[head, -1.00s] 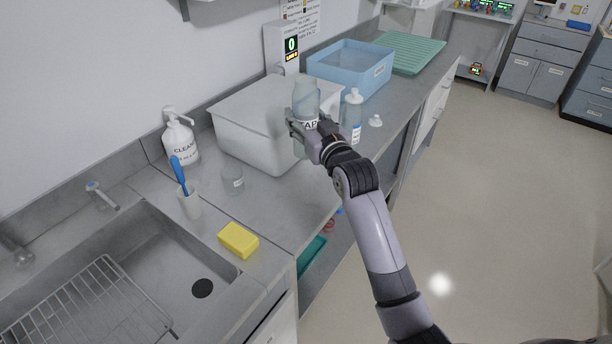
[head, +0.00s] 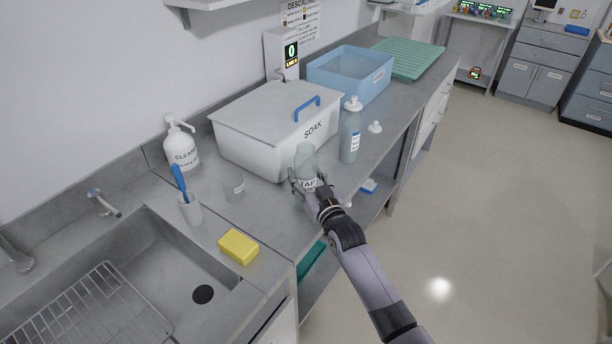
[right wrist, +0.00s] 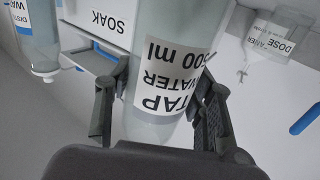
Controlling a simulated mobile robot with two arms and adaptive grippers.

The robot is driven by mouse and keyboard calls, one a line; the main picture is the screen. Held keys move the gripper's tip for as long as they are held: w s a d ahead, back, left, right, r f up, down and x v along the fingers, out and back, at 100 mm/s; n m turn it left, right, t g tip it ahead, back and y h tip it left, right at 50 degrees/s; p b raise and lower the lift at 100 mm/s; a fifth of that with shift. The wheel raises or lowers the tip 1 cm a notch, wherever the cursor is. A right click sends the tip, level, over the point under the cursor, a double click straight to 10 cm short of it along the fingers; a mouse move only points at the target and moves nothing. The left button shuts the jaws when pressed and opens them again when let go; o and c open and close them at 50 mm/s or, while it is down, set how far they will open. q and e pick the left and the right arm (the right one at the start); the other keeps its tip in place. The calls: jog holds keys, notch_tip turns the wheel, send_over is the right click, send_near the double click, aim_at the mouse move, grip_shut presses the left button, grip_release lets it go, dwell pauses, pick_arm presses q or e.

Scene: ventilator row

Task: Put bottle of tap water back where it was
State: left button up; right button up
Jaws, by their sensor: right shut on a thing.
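The clear bottle of tap water (head: 306,158), with a white "TAP WATER 500 ml" label, is in my right gripper (head: 309,188). It is roughly upright over the front part of the counter, before the white SOAK box. I cannot tell whether its base touches the counter. In the right wrist view the bottle (right wrist: 172,75) fills the space between the two fingers, and its base is hidden. My left gripper is not in view.
A second bottle (head: 350,135) with a white cap stands just right of the held one. The lidded SOAK box (head: 255,150) is behind. A small clear dosing cup (head: 234,187), yellow sponge (head: 238,246) and sink (head: 165,255) lie left. Counter between cup and bottle is clear.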

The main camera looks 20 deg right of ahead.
jog(key=shift+f, duration=0.1)
jog(key=o, duration=1.4)
jog(key=shift+o, duration=0.2)
jog(key=shift+r, duration=0.2)
jog(key=s+d+b, duration=0.1)
jog(key=s, duration=1.1)
jog(key=shift+d, duration=0.1)
